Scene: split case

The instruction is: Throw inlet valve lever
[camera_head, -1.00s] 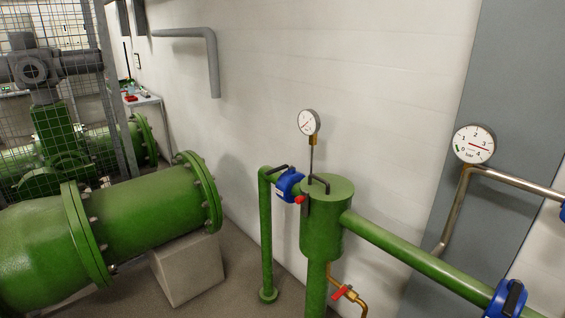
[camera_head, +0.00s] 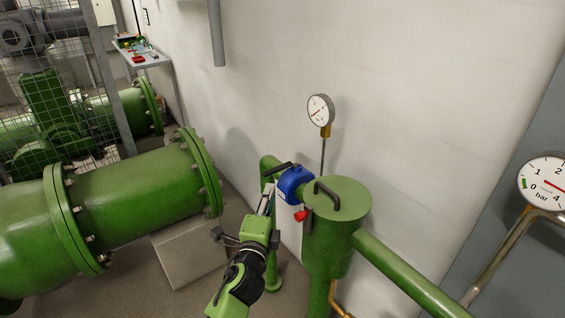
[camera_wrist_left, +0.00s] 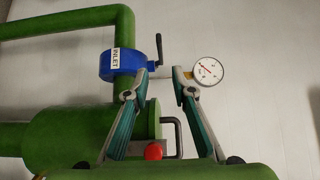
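The blue inlet valve (camera_head: 293,183) sits on green pipe beside the green cylindrical vessel (camera_head: 338,198). Its black lever (camera_head: 280,168) shows above it, angled to the left. In the left wrist view the valve (camera_wrist_left: 122,64) bears an INLET label, and the lever (camera_wrist_left: 159,48) stands up on its right. My left gripper (camera_head: 267,194) is just left of and below the valve. In the left wrist view its fingers (camera_wrist_left: 161,76) are spread and empty, with the lever beyond the tips, apart from them. My right gripper is not in view.
A gauge (camera_head: 320,110) on a thin stem and a black handle (camera_head: 327,196) rise near the vessel. A red knob (camera_head: 301,215) is on its side. A large flanged green pipe (camera_head: 130,205) lies left of my arm. A second gauge (camera_head: 545,183) is at right.

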